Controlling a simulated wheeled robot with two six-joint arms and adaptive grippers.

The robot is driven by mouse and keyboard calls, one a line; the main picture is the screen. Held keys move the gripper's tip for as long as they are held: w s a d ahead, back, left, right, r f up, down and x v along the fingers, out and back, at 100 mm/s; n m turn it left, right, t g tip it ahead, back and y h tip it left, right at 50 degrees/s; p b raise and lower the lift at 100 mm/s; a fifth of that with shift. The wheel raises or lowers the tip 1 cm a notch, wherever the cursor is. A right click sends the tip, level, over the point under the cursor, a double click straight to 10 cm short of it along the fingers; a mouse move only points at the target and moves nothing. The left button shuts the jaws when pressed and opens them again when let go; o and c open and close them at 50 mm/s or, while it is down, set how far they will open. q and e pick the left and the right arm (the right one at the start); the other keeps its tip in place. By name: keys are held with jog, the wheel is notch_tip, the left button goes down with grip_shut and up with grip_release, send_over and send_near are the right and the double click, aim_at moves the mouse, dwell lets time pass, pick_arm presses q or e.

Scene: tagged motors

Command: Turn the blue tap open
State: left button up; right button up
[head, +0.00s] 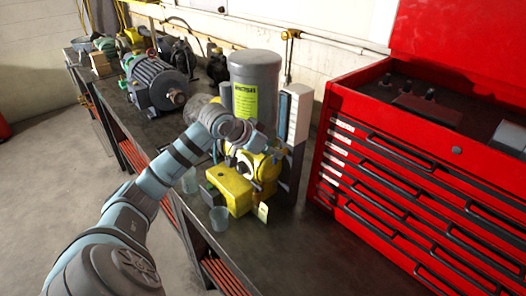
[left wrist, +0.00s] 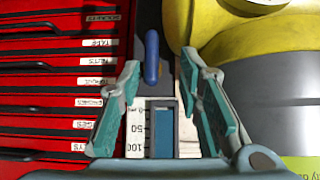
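The blue tap (left wrist: 152,56) shows in the left wrist view as a rounded blue lever, lying lengthwise just above a gauge. The gauge (left wrist: 136,130) has a white scale marked 50 and 100 and a blue column. My left gripper (left wrist: 160,64) is open, its two teal fingers on either side of the lever, with gaps visible on both sides. In the head view the left gripper (head: 260,140) is beside the gauge (head: 299,115), over the yellow machine. The tap cannot be made out in the head view. My right gripper is not in view.
A yellow machine (head: 231,188) with a grey cylinder (head: 256,72) stands on the dark bench (head: 290,255). A red drawer cabinet (head: 345,105) is close on the right. A small cup (head: 219,219) stands near the front edge. A motor (head: 152,82) is farther back.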

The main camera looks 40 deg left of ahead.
pick_arm(q)
notch_tip(320, 180, up, 9)
jog(key=shift+s+a, duration=0.2)
jog(key=shift+a, duration=0.15)
jog(key=shift+w, duration=0.1)
jog(key=shift+d, duration=0.1)
